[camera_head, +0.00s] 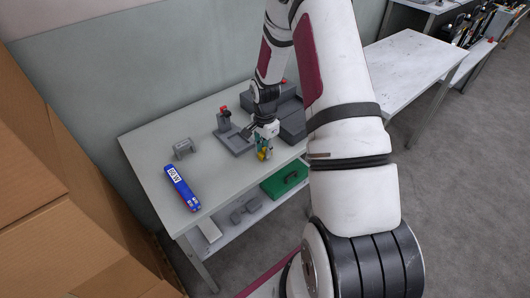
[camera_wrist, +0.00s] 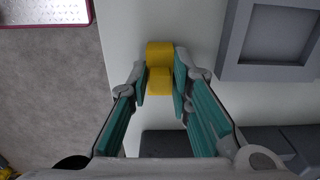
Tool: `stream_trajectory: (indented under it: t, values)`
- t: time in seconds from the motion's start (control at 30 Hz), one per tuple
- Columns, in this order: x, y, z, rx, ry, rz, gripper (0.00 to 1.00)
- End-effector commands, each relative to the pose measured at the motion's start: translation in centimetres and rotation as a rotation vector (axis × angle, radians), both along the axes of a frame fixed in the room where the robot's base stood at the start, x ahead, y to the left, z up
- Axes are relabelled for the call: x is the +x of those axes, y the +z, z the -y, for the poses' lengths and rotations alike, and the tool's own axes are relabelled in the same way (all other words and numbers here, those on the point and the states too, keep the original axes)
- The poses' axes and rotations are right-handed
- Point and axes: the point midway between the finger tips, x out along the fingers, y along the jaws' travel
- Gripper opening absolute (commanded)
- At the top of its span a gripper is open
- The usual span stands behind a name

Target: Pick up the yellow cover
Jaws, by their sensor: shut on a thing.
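The yellow cover (camera_wrist: 159,54) is a small yellow block with a rounded end in the wrist view. My gripper (camera_wrist: 160,80) has its teal-padded fingers closed on both sides of it. In the head view the yellow cover (camera_head: 262,155) shows as a small spot at the tip of my gripper (camera_head: 264,150), near the front edge of the grey table (camera_head: 150,150). I cannot tell whether the cover touches the tabletop.
A grey tray (camera_head: 234,144) and dark grey boxes (camera_head: 292,126) are close to my gripper. A green case (camera_head: 284,180) is on the lower shelf. Cardboard boxes (camera_head: 60,190) fill the left side.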

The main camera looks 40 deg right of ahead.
Motion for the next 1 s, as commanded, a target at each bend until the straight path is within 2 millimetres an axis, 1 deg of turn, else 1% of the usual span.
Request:
stream_trajectory:
  t: [0.23, 0.37, 0.47, 0.6, 0.77, 1.0]
  values:
    - [0.0, 0.2, 0.0, 0.000, 0.000, 0.000, 0.05]
    - [0.1, 0.8, 0.0, -0.002, 0.000, 0.002, 0.05]
    - [0.1, 1.7, 0.0, -0.001, -0.001, 0.001, 0.05]
    - [0.1, 3.7, 0.1, -0.002, -0.001, 0.003, 0.05]
    - [-3.5, 3.9, -1.1, 0.001, -0.001, -0.003, 0.05]
    - [-9.4, 4.5, -3.1, 0.000, -0.001, -0.002, 0.05]
